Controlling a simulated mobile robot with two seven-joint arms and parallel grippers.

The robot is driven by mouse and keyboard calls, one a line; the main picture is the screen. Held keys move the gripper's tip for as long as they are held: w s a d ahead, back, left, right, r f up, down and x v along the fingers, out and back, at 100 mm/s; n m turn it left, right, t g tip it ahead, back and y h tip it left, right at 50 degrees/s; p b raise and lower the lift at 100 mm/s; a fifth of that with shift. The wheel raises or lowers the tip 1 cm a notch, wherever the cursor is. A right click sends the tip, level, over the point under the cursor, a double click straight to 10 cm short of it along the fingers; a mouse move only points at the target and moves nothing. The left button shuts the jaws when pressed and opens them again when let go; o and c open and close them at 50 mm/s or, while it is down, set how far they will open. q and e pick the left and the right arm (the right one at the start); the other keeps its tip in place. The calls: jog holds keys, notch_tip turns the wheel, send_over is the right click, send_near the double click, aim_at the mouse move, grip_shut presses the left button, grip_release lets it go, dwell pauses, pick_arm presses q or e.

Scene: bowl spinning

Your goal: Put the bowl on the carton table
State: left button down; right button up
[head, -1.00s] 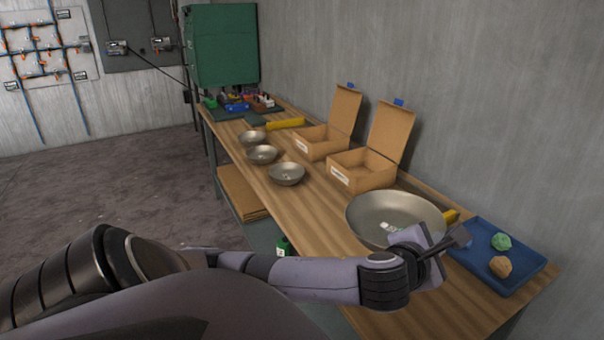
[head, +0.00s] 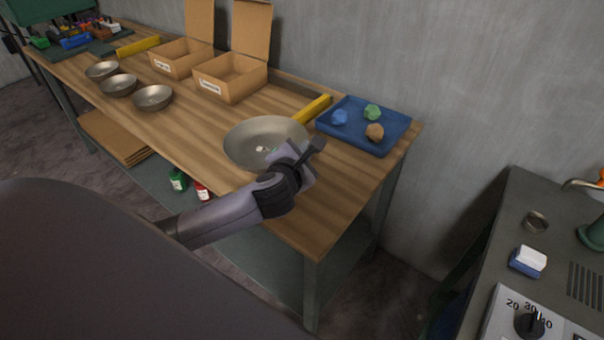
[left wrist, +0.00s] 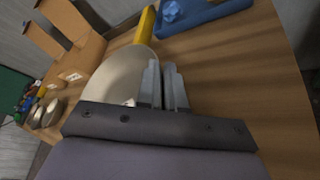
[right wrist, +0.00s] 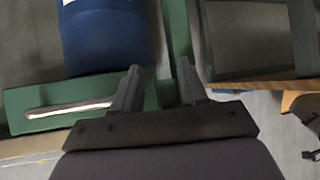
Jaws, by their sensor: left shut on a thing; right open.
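A large metal bowl (head: 262,140) shows at the right part of the long wooden table (head: 215,140), with small pale bits inside. My left gripper (head: 312,150) is shut on the bowl's near right rim. In the left wrist view the fingers (left wrist: 163,85) pinch the edge of the bowl (left wrist: 118,78). I cannot tell whether the bowl rests on the table or hangs just above it. Two open cardboard cartons (head: 230,78) stand at the back of this table. My right gripper (right wrist: 160,88) is open and empty, seen only in the right wrist view.
A blue tray (head: 385,143) with coloured lumps lies right of the bowl, beside a yellow bar (head: 312,108). Several smaller bowls (head: 152,97) sit to the left. A grey machine (head: 555,215) stands at the right. A blue cylinder (right wrist: 105,40) is near my right gripper.

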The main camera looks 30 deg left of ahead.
pick_arm(q)
notch_tip(320, 180, down, 6)
jog(key=shift+b, duration=0.7)
jog(key=c, duration=1.3)
grip_release()
jog(key=shift+o, duration=0.2)
jog(key=shift+s+r, duration=0.1)
jog(key=p+v, duration=0.1)
jog(key=v, duration=1.1)
jog(key=shift+d, duration=0.1)
